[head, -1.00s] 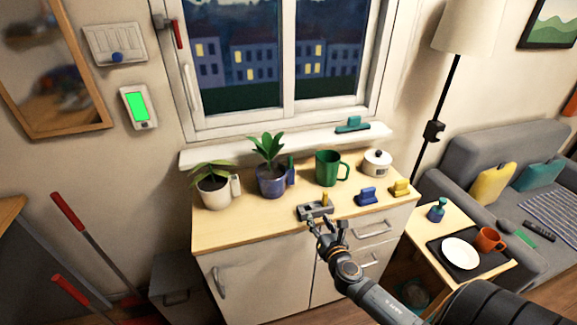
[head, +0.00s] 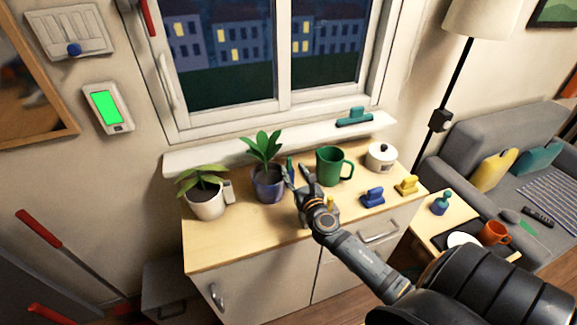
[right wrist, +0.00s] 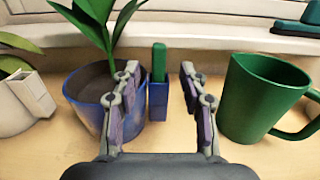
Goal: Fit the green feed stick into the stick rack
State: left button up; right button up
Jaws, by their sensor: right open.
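The green feed stick (right wrist: 159,62) stands upright in a blue holder (right wrist: 158,98) beside the blue plant pot (right wrist: 85,98). Its top also shows in the head view (head: 290,162). My right gripper (right wrist: 160,76) is open and empty, with one finger on each side of the stick in the right wrist view. I cannot tell whether the fingers are level with it or short of it. The grey stick rack, near the cabinet's front edge, is mostly hidden behind my right gripper in the head view; a yellow stick (head: 331,203) shows there. My left gripper is not in view.
A green mug (right wrist: 262,97) stands close to the right of the gripper. A white pot (head: 206,198) with a plant is at left. A blue block (head: 372,197), a yellow block (head: 406,185) and a lidded white pot (head: 381,157) are at right. The window sill (head: 230,151) runs behind.

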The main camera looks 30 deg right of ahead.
aim_at(290, 163)
jog(key=shift+w+r, duration=0.3)
jog(key=shift+w, duration=0.05)
jog(key=p+x, duration=0.1)
jog(key=x, duration=0.3)
jog(key=shift+w+f, duration=0.1)
jog(key=shift+w, duration=0.15)
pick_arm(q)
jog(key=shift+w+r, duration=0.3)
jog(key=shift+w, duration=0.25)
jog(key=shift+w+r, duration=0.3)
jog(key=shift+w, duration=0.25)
pick_arm(e)
jog(key=shift+s, duration=0.1)
grip_shut()
